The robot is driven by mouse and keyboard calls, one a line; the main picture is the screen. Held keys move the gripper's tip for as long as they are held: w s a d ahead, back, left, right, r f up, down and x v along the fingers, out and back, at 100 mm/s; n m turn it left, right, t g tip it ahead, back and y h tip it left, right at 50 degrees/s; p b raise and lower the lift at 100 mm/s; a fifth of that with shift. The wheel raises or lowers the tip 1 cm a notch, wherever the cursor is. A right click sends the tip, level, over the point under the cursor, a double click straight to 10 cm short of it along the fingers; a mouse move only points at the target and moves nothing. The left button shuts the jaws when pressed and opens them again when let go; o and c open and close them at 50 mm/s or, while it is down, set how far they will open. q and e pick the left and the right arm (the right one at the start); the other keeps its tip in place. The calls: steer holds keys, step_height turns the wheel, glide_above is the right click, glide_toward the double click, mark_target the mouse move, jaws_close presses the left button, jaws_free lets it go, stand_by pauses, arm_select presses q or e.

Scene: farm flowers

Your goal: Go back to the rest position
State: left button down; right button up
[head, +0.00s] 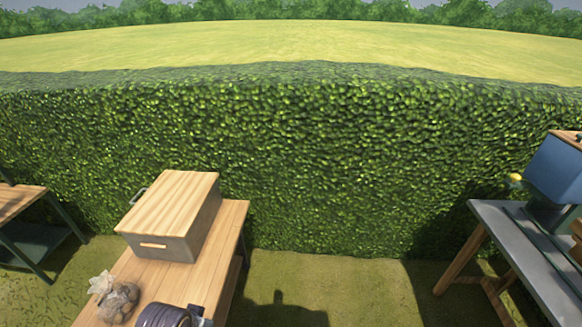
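Neither of my grippers shows in the head view, so I cannot see whether they are open or shut or hold anything. The task names no object. A wooden table (233,225) stands at lower left. On it is a grey box with a wooden lid (172,200) and a metal handle at its left side.
A greyish lumpy thing (118,300) and a dark ribbed round thing (165,316), cut off below, are near the table's front. A grey-topped table (520,255) at right bears a blue box (555,170). Another table (15,202) is far left. A hedge (310,165) spans behind; grass (340,280) between tables is clear.

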arm_select(q)
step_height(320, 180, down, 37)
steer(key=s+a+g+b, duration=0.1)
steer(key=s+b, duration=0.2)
steer(key=b, duration=0.2)
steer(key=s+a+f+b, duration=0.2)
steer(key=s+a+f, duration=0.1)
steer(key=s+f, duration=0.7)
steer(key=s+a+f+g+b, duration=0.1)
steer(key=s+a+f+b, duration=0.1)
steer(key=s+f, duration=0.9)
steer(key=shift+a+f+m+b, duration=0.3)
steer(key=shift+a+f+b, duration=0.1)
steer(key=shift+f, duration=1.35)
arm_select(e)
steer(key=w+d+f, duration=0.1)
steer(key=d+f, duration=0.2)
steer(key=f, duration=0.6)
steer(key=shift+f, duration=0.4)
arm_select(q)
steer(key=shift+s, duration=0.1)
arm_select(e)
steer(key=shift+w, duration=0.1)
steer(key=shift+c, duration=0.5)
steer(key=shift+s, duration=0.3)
